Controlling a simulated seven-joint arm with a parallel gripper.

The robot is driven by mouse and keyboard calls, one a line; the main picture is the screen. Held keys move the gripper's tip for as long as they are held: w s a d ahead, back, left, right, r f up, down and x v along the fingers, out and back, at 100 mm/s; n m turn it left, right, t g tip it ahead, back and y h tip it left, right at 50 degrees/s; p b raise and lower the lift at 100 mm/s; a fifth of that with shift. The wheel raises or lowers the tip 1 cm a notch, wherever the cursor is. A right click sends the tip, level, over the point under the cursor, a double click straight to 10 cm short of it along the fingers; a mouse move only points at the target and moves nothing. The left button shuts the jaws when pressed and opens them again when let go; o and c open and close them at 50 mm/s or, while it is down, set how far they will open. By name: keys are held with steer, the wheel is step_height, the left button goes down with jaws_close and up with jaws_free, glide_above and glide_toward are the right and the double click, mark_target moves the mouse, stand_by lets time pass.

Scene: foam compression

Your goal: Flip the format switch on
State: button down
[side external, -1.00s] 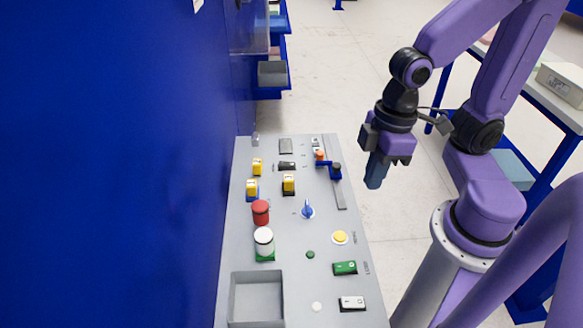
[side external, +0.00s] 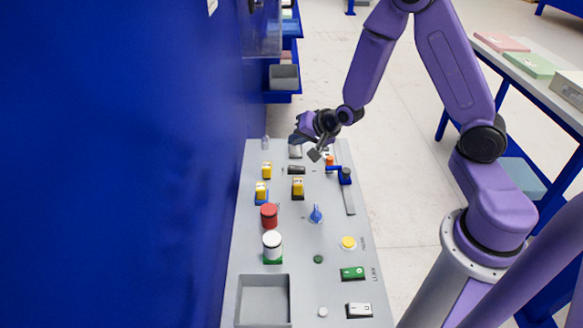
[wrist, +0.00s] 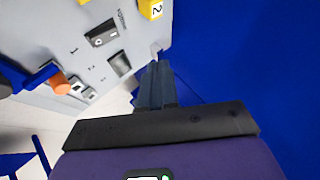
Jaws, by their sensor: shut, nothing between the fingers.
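My gripper (wrist: 157,68) is shut and empty, its dark fingers together over the far end of the panel in the wrist view. In the side view my gripper (side external: 299,138) is above the panel's far end, tilted, with its fingertips hard to make out. A dark rocker switch (wrist: 101,33) with a small label beside it lies up and left of the fingertips in the wrist view, apart from them. It also shows in the side view (side external: 297,170), nearer the camera than my gripper.
A blue wall (side external: 120,160) borders the panel's left side.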

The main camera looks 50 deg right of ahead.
mark_target(296, 169)
steer(key=d, duration=0.1)
steer(key=w+d+m, duration=0.1)
steer(key=d+f+m+t+h, duration=0.1)
steer(key=shift+w+d, duration=0.3)
steer(key=shift+d, duration=0.05)
steer(key=shift+w+a+f, duration=0.15)
steer(key=shift+a+f, duration=0.05)
steer(key=shift+f, duration=1.25)
steer(key=shift+w+a+f, duration=0.15)
steer(key=shift+w+f, duration=0.05)
steer(key=shift+f, duration=1.2)
steer(key=shift+w+a+f, duration=0.15)
steer(key=shift+a+f, duration=0.05)
steer(key=shift+f, duration=1.25)
steer(key=shift+f, duration=0.1)
steer(key=shift+f, duration=0.3)
steer(key=shift+f, duration=0.35)
steer(key=shift+r, duration=0.8)
